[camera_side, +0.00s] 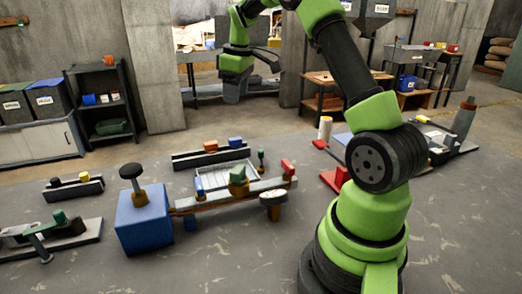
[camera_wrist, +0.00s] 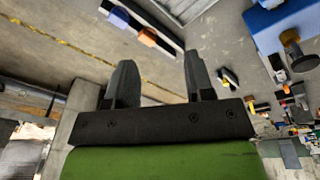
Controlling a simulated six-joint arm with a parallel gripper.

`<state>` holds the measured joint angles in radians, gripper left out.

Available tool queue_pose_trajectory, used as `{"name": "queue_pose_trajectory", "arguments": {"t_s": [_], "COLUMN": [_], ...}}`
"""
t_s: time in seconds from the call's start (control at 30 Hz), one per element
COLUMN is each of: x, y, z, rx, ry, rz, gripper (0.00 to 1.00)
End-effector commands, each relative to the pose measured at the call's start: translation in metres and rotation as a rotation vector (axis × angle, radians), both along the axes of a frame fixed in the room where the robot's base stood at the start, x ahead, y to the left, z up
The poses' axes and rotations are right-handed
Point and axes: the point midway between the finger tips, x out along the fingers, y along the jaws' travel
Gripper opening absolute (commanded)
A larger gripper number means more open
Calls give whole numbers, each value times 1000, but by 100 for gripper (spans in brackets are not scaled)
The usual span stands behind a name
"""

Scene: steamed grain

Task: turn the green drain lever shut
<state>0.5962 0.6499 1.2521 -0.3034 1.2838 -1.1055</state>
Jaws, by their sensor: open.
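My gripper (camera_wrist: 157,68) is open and empty in the wrist view, its two dark fingers well apart. In the side view the arm's end is raised at the back, far above the floor fixtures and touching none of them. Several green parts show in the side view: a green block (camera_side: 238,175) on a yellow body on the long beam, a green knob (camera_side: 59,217) on the grey fixture at the left, and a small green-topped post (camera_side: 261,154). I cannot tell for certain which is the drain lever, or its exact angle.
A blue box (camera_side: 145,218) with a black knob stands left of the beam (camera_side: 215,200). A pale tray (camera_side: 222,176) lies behind the beam, with a dark rail (camera_side: 190,161) farther back. A red base (camera_side: 334,180) is near my arm. The front floor is clear.

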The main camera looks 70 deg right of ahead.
Motion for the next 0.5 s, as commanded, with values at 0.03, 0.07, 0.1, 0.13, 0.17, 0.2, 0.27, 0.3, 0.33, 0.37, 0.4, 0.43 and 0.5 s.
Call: {"name": "queue_pose_trajectory", "arguments": {"t_s": [0.03,0.07,0.1,0.13,0.17,0.2,0.27,0.3,0.33,0.37,0.4,0.43,0.5], "x": [-1,-2,-5,-7,-10,-14,-19,-21,-23,-24,-26,-26,-27], "y": [-21,-32,-45,-54,-62,-70,-80,-85,-88,-90,-92,-93,-94], "z": [-22,-33,-47,-57,-66,-77,-91,-97,-101,-105,-108,-111,-116], "rx": [5,7,10,12,15,19,25,29,30,32,33,33,35], "ry": [36,52,74,88,101,116,133,141,146,149,153,155,156], "rz": [16,31,52,68,80,95,116,126,133,138,144,146,149], "gripper": [49,49,49,49,49,49,49,49,49,49,49,49,49]}}
